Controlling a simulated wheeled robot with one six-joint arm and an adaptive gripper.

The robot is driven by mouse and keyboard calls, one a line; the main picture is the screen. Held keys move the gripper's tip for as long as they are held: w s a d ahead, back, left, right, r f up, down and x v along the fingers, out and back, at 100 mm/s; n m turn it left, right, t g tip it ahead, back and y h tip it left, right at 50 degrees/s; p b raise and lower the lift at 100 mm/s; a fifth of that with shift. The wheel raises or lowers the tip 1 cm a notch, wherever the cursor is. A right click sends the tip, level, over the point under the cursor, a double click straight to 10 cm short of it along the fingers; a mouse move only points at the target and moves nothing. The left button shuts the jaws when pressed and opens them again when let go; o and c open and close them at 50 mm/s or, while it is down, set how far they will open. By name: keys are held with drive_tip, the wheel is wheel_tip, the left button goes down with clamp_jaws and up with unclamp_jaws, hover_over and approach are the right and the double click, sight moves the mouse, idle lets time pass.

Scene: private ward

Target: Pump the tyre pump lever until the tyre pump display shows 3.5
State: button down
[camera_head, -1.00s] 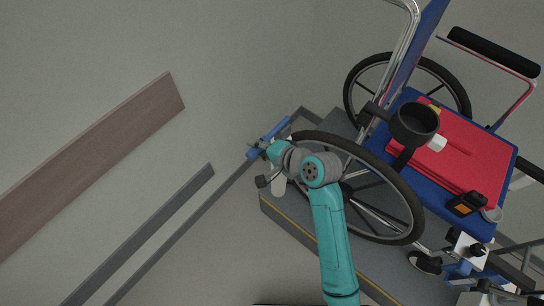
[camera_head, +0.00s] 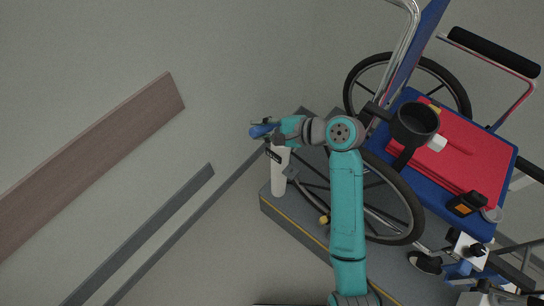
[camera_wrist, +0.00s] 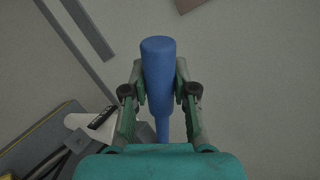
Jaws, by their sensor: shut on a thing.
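The tyre pump (camera_head: 279,178) has an upright white body on the grey platform, beside the wheelchair's near wheel. Its dark display (camera_head: 273,155) shows near the top; the reading is too small to make out. The display also shows in the wrist view (camera_wrist: 103,117). The blue lever (camera_head: 259,131) sticks out to the left above the pump body. My gripper (camera_head: 266,127) is shut on the blue lever. In the wrist view the lever (camera_wrist: 159,62) stands between the two fingers of my gripper (camera_wrist: 160,82). The lever's join to the pump is hidden.
The wheelchair (camera_head: 500,160) stands right of the pump, with a red cloth (camera_head: 470,150) and a dark pan-shaped object (camera_head: 414,125) over its blue seat. Its wheel (camera_head: 418,212) is close to my arm. The grey platform (camera_head: 290,222) has a yellow edge line. The wall side is open.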

drive_tip(key=shift+w+r, duration=0.1)
drive_tip(key=shift+r, duration=0.2)
wheel_tip(320, 180, down, 8)
drive_tip(key=s+a+n+t+h, duration=0.1)
drive_tip(key=n+t+h, duration=0.1)
drive_tip(key=n, duration=0.1)
drive_tip(key=shift+s+r+n+t+h, duration=0.25)
drive_tip(key=shift+s+n+t+h, duration=0.15)
drive_tip(key=shift+a, duration=0.1)
unclamp_jaws()
idle(0.4)
